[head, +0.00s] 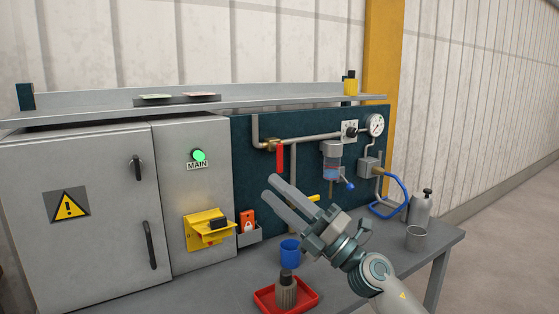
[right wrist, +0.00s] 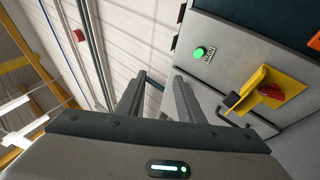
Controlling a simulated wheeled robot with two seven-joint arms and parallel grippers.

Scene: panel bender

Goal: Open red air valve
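The red valve handle (head: 280,158) hangs straight down from a brass valve body (head: 269,144) on the grey pipe, on the dark teal panel (head: 245,135). My right gripper (head: 269,187) is in front of the panel, its fingers pointing up and left. In the head view its fingertips appear just below the red handle, apart from it. The right wrist view shows a gap between the two fingers (right wrist: 160,85) with nothing between them. The red handle is not visible in that view. My left gripper is not in view.
A pressure gauge (head: 375,125), filter bowl (head: 332,172) and blue hose (head: 400,190) are right of the valve. A yellow switch bracket (head: 205,230) is on the cabinet. A blue cup (head: 290,253), red tray (head: 262,297) and grey cup (head: 416,238) stand on the bench.

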